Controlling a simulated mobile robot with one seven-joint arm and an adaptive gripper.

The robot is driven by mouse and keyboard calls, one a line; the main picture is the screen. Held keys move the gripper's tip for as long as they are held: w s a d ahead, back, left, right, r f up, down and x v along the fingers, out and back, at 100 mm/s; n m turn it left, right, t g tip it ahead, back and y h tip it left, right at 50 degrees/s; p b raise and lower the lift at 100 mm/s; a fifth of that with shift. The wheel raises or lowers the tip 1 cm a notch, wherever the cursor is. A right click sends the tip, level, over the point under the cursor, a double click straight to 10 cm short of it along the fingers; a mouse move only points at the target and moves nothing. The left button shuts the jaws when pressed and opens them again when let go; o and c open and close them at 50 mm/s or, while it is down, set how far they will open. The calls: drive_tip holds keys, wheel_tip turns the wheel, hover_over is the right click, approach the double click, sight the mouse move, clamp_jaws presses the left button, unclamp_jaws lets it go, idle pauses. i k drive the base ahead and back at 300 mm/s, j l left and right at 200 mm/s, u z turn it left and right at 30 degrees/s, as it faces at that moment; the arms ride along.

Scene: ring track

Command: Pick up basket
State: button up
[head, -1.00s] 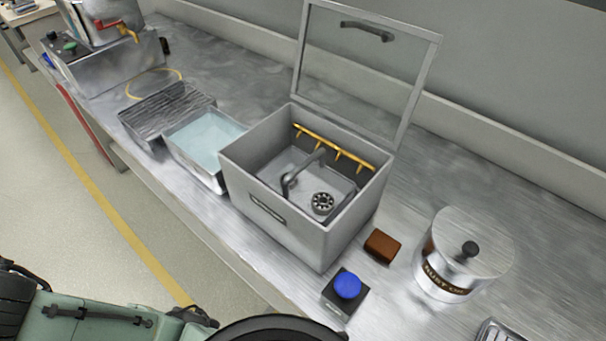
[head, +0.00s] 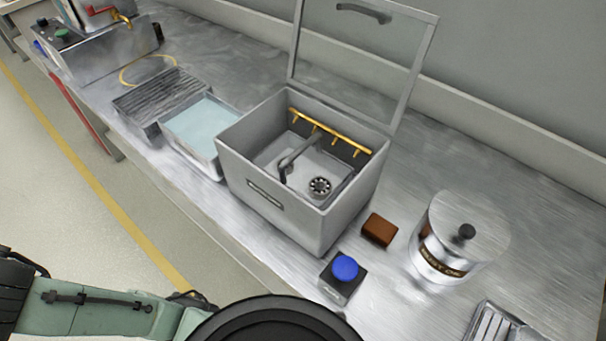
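An open grey metal box (head: 262,205) stands on the steel bench, its clear framed lid (head: 352,62) raised at the back. Inside it is what looks like the basket (head: 292,172), a shallow grey tray with a dark upright handle (head: 290,160). A small dark-rimmed round metal part (head: 319,186), like a bearing, sits at its right side. The box walls hide part of the basket. My gripper is not in view; only green and black parts of my arm show along the bottom edge.
A yellow pipe with nozzles (head: 330,131) runs along the box's inner back wall. A blue button (head: 344,268), brown block (head: 380,230) and lidded metal pot (head: 452,240) stand to the right. A water-filled tray (head: 205,128) and ribbed rack (head: 160,98) stand left.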

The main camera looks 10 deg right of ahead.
sight(309, 160)
drive_tip(key=k+j+z, duration=0.1)
drive_tip(key=j+z, duration=0.2)
drive_tip(key=j, duration=0.15)
drive_tip(key=k+j+z, duration=0.15)
drive_tip(key=j+z, duration=0.15)
drive_tip(key=j, duration=0.15)
drive_tip(key=k+j+z, duration=0.45)
drive_tip(key=j+z, duration=0.15)
drive_tip(key=j, duration=0.15)
